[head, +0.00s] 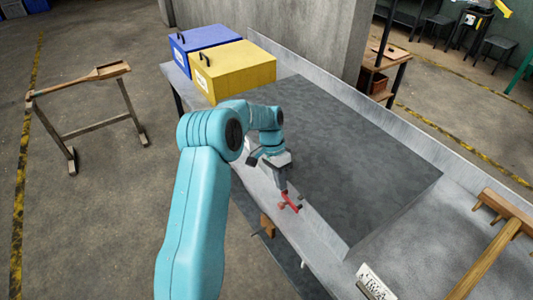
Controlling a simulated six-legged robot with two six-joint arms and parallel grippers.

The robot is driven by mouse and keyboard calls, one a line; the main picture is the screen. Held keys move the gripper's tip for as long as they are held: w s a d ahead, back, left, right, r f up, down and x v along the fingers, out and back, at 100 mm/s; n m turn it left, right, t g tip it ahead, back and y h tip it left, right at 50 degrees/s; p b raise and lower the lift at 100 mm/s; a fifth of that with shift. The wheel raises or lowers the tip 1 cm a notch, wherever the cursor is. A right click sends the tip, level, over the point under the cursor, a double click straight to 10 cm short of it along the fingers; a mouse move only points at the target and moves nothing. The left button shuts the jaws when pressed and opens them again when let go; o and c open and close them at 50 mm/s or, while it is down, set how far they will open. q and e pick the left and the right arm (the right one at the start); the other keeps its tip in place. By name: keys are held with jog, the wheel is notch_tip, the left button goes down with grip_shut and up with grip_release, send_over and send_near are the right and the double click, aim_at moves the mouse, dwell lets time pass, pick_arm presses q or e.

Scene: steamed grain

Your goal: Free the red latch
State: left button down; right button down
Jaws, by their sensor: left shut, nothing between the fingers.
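The small red latch (290,203) sits at the near left edge of the grey worktop, by the rim of a large dark flat panel (340,150). My left arm comes in from the lower left, and its left gripper (283,187) points down at the latch. The left gripper is shut, with nothing between its fingers. Its tips are right above or against the latch; I cannot tell whether they touch. Part of the latch is hidden behind the fingertips. My right gripper is not in view.
A yellow box (240,70) and a blue box (205,40) with black handles stand at the worktop's far left end. A wooden rake-like tool (492,240) lies at the right. A white label (376,281) is at the near edge. A wooden stand (90,100) is on the floor.

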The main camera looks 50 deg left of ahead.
pick_arm(q)
jog(key=a+r, duration=0.6)
jog(key=a, duration=0.2)
jog(key=shift+w+a+r, duration=0.15)
jog(key=shift+a+r, duration=0.15)
jog(key=shift+a, duration=0.1)
jog(key=shift+w+f, duration=0.1)
jog(key=shift+w, duration=0.1)
jog(key=shift+s, duration=0.15)
jog(key=shift+s, duration=0.1)
